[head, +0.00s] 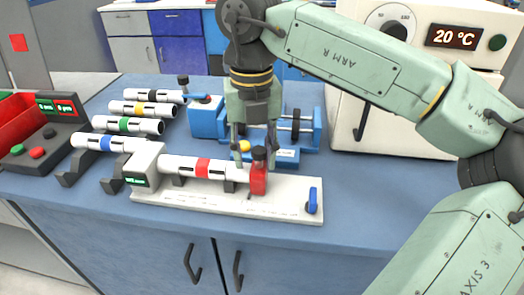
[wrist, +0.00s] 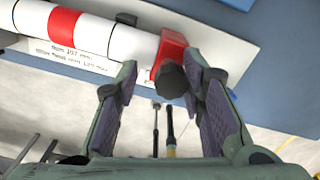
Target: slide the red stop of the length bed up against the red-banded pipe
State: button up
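The red stop (head: 258,179) with its black knob (head: 259,154) stands on the white length bed (head: 220,203), at the right end of the red-banded pipe (head: 187,166). The pipe lies along the bed. In the wrist view the stop (wrist: 169,50) appears right at the end of the pipe (wrist: 98,35); I cannot tell whether a thin gap is left. My gripper (head: 254,157) is above the stop, pointing down. In the wrist view its fingers (wrist: 163,75) are spread on either side of the black knob (wrist: 172,82), nearer the right finger, with nothing gripped.
A blue lever (head: 312,200) sits at the bed's right end. Several banded pipes, including the blue-banded pipe (head: 107,144), lie on holders at the left. A blue fixture (head: 290,130) stands behind my gripper, and a white oven (head: 400,90) behind right. The front bench strip is clear.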

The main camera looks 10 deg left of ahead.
jog(key=o, duration=0.3)
jog(key=shift+w+a, duration=0.1)
jog(key=shift+a, duration=0.3)
jog(key=shift+d, duration=0.2)
jog(key=shift+r, duration=0.1)
jog(key=shift+r, duration=0.35)
notch_tip(320, 180, up, 11)
